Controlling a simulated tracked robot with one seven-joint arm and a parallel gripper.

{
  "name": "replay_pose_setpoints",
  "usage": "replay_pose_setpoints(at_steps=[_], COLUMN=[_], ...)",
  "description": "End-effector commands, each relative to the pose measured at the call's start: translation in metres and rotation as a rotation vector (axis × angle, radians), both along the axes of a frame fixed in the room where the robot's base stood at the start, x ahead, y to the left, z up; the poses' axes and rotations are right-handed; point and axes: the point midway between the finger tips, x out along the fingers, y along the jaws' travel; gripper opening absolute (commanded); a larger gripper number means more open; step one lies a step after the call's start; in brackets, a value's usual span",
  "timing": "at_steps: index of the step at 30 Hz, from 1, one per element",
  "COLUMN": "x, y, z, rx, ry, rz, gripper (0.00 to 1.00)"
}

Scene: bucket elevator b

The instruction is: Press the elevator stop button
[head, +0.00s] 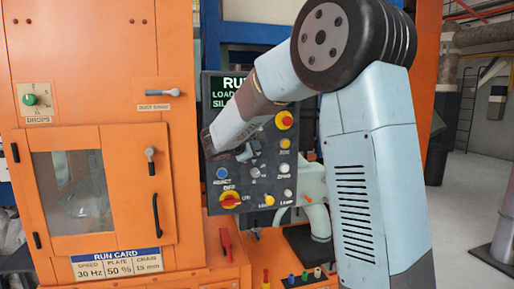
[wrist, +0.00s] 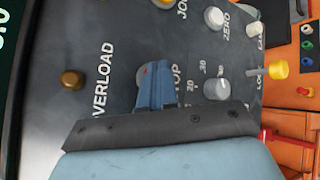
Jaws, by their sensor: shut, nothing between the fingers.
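The dark control panel (head: 262,190) stands upright, with a lit screen at its top. In the wrist view, the panel face (wrist: 115,25) fills most of the picture, turned sideways. My gripper (wrist: 157,70) is shut and empty, its blue fingertips over the spot beside a partly covered label ending in "TOP". A pale round edge, apparently the stop button (wrist: 140,76), shows beside the fingertips; the rest is hidden. I cannot tell whether they touch. In the head view my gripper (head: 245,152) is in front of the panel's middle and hides the stop button.
A red mushroom button (head: 284,120) and a yellow button (head: 284,143) sit right of my gripper. A blue button (head: 222,173) and a red-yellow rotary switch (head: 231,200) are below. A graduated knob (wrist: 217,88) and the brown overload lamp (wrist: 73,79) flank the fingers.

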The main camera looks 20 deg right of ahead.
Motion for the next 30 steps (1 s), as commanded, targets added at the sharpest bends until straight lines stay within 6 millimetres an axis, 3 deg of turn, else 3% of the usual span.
replay_pose_setpoints(at_steps=[30], x=[-0.018], y=[0.0], z=[0.0], rx=[0.001], ry=[0.0], rz=[0.001], gripper=[0.0])
